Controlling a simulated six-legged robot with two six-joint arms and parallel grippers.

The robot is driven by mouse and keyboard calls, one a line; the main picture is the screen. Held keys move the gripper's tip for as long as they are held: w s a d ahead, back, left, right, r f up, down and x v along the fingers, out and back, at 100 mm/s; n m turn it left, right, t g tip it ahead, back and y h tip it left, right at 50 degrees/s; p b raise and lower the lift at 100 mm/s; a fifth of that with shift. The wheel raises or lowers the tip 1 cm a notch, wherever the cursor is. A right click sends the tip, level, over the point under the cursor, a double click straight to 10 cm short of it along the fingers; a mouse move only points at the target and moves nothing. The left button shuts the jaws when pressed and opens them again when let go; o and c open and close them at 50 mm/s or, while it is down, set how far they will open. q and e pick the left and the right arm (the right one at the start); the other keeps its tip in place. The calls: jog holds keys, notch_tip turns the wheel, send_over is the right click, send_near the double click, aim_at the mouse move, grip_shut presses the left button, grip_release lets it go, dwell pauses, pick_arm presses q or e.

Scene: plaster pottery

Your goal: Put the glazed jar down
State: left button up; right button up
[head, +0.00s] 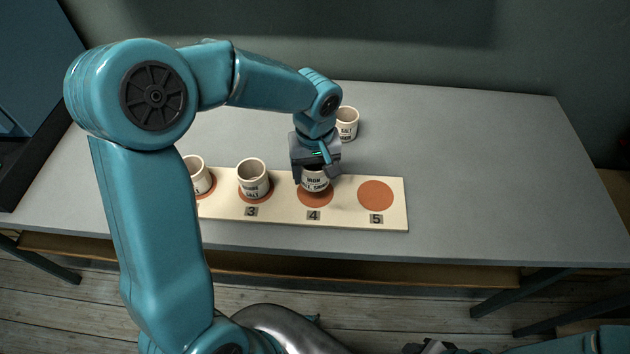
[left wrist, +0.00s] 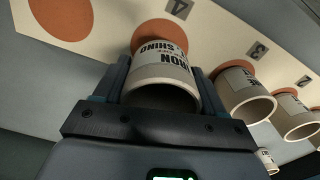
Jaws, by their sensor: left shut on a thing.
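My left gripper (head: 318,172) is shut on a cream jar (head: 315,182) with dark lettering. The jar is upright at the orange spot (head: 314,201) marked 4 on the pale board (head: 345,220). In the left wrist view the jar (left wrist: 160,72) sits between the fingers of the left gripper (left wrist: 158,88), and part of its label reads IRON and SHINO. The orange spot shows just past its base. I cannot tell whether the base touches the board. A dark part at the bottom edge of the head view may be my right gripper (head: 430,347), mostly cut off.
A similar jar (head: 254,178) stands on spot 3, and another jar (head: 198,175) stands left of it. One more jar (head: 347,122) stands behind the board, close to my left gripper. Spot 5 (head: 375,195) is empty. The grey table (head: 490,170) is clear on the right.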

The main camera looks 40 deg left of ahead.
aim_at(315, 184)
pick_arm(q)
notch_tip(315, 184, down, 4)
jog(key=shift+w+f, duration=0.1)
jog(key=shift+f, duration=0.05)
jog(key=shift+d, duration=0.1)
jog(key=shift+f+b, duration=0.15)
jog(key=shift+b, duration=0.2)
jog(key=o, duration=1.1)
jog(key=shift+o, duration=0.2)
